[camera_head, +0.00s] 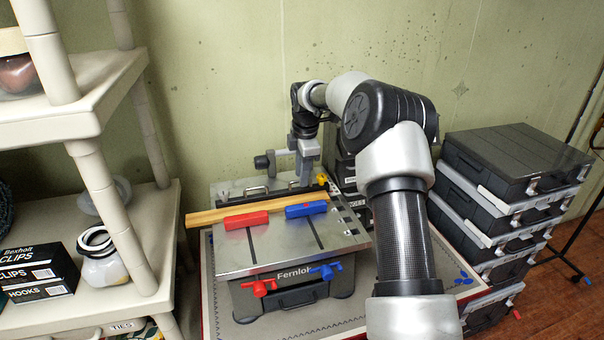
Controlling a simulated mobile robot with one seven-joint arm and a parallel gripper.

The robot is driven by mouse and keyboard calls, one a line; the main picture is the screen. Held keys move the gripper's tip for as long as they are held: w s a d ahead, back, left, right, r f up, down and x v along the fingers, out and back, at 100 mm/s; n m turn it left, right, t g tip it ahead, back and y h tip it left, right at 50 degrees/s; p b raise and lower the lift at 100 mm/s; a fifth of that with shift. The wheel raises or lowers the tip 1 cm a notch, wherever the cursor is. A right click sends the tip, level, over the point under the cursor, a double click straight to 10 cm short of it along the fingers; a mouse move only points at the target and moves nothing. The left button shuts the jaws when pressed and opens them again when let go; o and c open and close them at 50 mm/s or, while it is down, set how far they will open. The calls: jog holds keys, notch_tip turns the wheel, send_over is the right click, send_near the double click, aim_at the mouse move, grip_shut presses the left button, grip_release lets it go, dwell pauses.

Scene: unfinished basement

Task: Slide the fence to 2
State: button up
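A bench jig marked "Fernlok" has a grey metal top (290,247) with dark slots. A wooden strip (215,217) lies across it, with a red block (246,220) and a blue block (307,210) at its front side. A dark rail (235,198) with metal handles runs behind the strip. I cannot tell surely which part is the fence. A scale with a 2 is not readable. A small yellow part (322,179) sits at the back right. My gripper (305,181) points down at the jig's back edge, by the rail; its fingertips are too small to read, and contact is unclear.
Red (263,287) and blue (325,271) knobs stick out of the jig's front. Stacked black cases (515,160) stand to the right. A beige shelf (85,105) with boxes and jars stands close on the left. The wall is right behind the jig.

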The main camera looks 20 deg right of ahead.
jog(key=shift+f, duration=0.15)
grip_shut()
dwell(1.4)
